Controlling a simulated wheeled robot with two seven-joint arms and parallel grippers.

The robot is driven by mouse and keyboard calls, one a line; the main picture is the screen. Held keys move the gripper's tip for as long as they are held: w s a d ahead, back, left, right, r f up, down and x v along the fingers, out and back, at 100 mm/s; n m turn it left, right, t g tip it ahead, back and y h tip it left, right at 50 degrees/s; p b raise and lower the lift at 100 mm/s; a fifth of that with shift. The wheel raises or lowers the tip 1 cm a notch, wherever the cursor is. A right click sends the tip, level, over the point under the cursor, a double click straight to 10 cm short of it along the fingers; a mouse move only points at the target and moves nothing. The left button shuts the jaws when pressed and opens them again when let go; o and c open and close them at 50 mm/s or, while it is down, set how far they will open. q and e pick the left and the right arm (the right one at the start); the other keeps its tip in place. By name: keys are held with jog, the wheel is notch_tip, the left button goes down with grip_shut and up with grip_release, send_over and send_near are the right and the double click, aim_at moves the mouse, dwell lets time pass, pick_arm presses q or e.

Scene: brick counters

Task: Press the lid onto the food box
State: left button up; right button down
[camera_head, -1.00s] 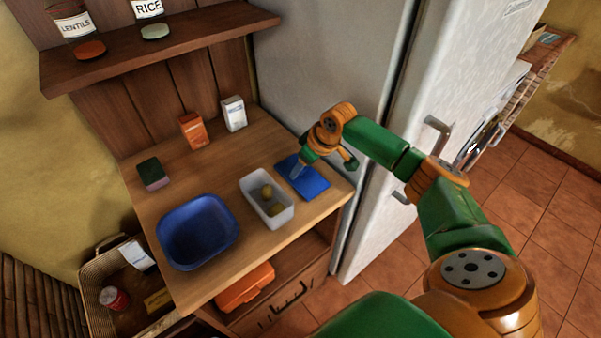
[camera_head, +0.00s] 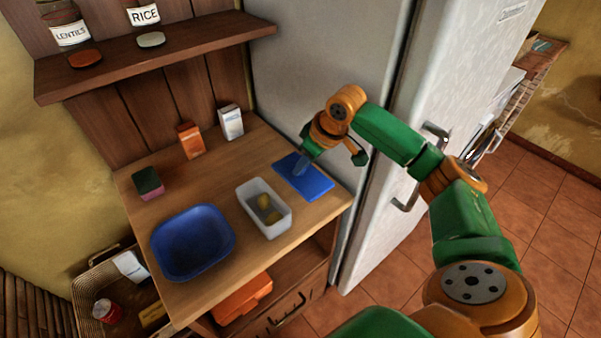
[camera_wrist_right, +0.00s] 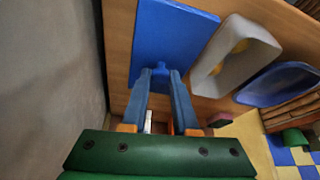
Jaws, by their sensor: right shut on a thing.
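The food box (camera_head: 250,207) is a white open-topped box with yellow items (camera_head: 264,202) inside, on the wooden counter. It also shows in the right wrist view (camera_wrist_right: 262,66). The lid (camera_head: 318,186) is a flat blue rectangle to the right of the box, apart from it. My right gripper (camera_head: 301,166) is above the lid. In the right wrist view my two fingers (camera_wrist_right: 160,80) are shut on a small blue knob in the lid (camera_wrist_right: 172,35). I cannot tell whether the lid touches the counter. My left gripper is not in view.
A blue basin (camera_head: 193,243) stands left of the box. A sponge (camera_head: 148,183), an orange carton (camera_head: 190,140) and a white carton (camera_head: 231,122) stand further back. The fridge (camera_head: 350,60) closes off the right side. A wooden shelf (camera_head: 190,44) hangs above.

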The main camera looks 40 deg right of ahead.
jog(key=s+a+r+b, duration=0.25)
jog(key=s+r, duration=0.45)
jog(key=s, duration=0.4)
jog(key=w+a+n+g+y+p, duration=0.1)
jog(key=w+a+n+y+p, duration=0.1)
jog(key=w+a+n+p, duration=0.6)
notch_tip(320, 180, down, 6)
jog(key=w+m+b, duration=0.2)
jog(key=b, duration=0.3)
jog(key=shift+w+a+f, duration=0.15)
jog(key=shift+a+f, duration=0.05)
jog(key=shift+a, duration=0.1)
jog(key=shift+p, duration=0.6)
jog(key=shift+r+p, duration=0.1)
jog(key=shift+p, duration=0.35)
